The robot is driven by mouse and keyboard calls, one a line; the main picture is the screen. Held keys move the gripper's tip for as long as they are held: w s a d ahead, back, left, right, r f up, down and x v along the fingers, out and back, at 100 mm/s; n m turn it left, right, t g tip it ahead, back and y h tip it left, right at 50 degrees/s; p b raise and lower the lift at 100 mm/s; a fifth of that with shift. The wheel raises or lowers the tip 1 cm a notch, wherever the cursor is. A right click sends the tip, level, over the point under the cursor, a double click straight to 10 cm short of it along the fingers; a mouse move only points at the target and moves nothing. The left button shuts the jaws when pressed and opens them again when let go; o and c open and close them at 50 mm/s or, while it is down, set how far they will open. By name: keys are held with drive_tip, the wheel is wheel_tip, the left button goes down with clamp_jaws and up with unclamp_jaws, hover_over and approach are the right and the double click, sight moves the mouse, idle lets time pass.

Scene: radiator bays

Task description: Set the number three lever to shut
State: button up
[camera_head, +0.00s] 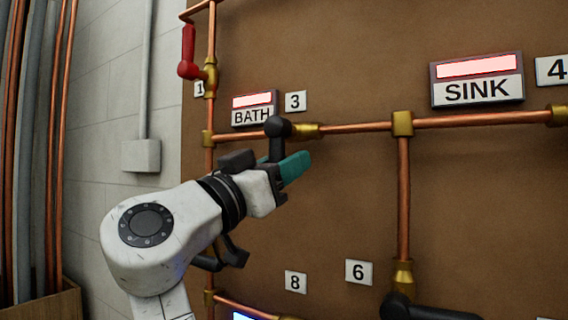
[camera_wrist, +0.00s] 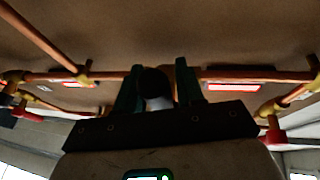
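The number 3 plate (camera_head: 295,101) sits above a brass valve (camera_head: 307,130) on the horizontal copper pipe. Its black lever (camera_head: 277,143) has a round hub at the pipe and hangs straight down, across the pipe. My gripper (camera_head: 280,166) is at the lever's lower part, with one teal finger on each side. In the wrist view, the dark lever (camera_wrist: 154,84) shows between the two fingers of my gripper (camera_wrist: 158,90). The lever's lower end is hidden by my gripper. I cannot tell whether the fingers press on it.
A red lever (camera_head: 188,52) is at upper left by plate 1. The BATH sign (camera_head: 253,109) and SINK sign (camera_head: 478,80) have lit red panels. Another black lever (camera_head: 430,312) lies lower right, below plate 6 (camera_head: 359,272). A vertical pipe (camera_head: 403,200) runs down right of my gripper.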

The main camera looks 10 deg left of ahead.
drive_tip(key=shift+o, duration=1)
drive_tip(key=shift+r, duration=0.1)
drive_tip(key=shift+s+a, duration=0.1)
drive_tip(key=shift+s, duration=0.05)
drive_tip(key=p+v, duration=0.1)
drive_tip(key=v, duration=0.9)
drive_tip(key=shift+s+f, duration=0.2)
drive_tip(key=shift+f, duration=0.05)
drive_tip(key=shift+s+a, duration=0.1)
drive_tip(key=shift+a, duration=0.05)
